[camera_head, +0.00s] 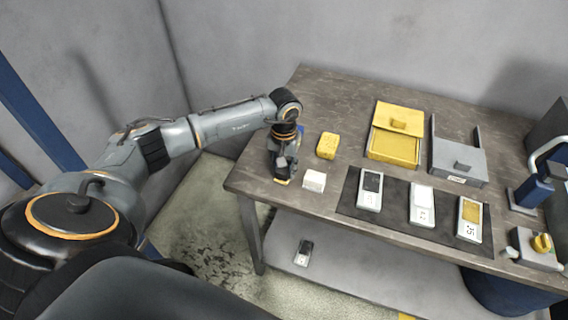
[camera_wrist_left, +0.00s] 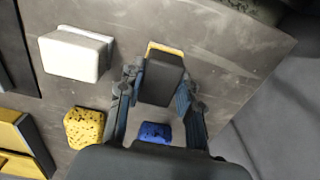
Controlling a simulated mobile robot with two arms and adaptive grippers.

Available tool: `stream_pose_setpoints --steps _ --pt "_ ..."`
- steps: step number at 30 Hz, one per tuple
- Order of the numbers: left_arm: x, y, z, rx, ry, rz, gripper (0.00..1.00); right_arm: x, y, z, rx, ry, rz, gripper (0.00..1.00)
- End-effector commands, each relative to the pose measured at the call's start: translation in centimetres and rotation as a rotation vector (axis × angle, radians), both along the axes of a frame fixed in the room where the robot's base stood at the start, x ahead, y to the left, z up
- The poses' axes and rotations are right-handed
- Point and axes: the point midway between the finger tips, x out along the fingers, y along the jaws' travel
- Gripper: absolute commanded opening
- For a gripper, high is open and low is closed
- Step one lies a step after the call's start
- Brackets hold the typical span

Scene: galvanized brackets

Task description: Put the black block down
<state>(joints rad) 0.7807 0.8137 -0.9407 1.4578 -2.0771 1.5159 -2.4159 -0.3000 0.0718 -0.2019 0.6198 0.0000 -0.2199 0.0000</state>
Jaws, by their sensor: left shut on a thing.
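My left gripper (camera_head: 284,172) is over the left end of the workbench (camera_head: 335,88), pointing down. In the left wrist view its two fingers (camera_wrist_left: 160,92) are shut on the black block (camera_wrist_left: 161,80), one on each side. The block has a yellow strip along its far edge. In the head view the block is mostly hidden by the gripper, and I cannot tell whether it touches the bench top. My right gripper is not in view.
A white block (camera_head: 314,181), a yellow sponge (camera_head: 327,146) and a blue sponge (camera_wrist_left: 155,132) lie near the gripper. To the right are a dark mat (camera_head: 395,206) with labelled holders, a yellow box (camera_head: 393,150) and a grey tray (camera_head: 458,162). The bench edge is close.

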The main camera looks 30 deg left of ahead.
Motion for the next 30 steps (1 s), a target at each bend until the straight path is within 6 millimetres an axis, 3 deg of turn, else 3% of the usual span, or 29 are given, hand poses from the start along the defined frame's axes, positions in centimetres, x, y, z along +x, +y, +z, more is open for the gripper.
stream_pose_setpoints --steps 10,11,14,24,26,30 --pt "0.0 0.0 -0.5 0.000 -0.002 0.000 0.10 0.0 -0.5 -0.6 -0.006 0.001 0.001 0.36" --pt "0.0 0.0 -0.4 0.000 -0.001 0.000 0.37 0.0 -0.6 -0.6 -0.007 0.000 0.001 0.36" --pt "0.0 0.0 -0.3 0.000 -0.001 0.000 0.57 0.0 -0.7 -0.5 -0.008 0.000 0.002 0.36" --pt "0.0 0.0 -0.1 -0.001 0.000 0.000 0.58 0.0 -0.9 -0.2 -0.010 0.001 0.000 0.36" --pt "0.0 -0.1 0.2 -0.001 0.000 0.000 0.58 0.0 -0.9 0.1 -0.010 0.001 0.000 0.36" --pt "0.2 0.0 1.9 -0.001 -0.006 -0.002 0.58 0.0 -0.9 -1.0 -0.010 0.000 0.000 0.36"
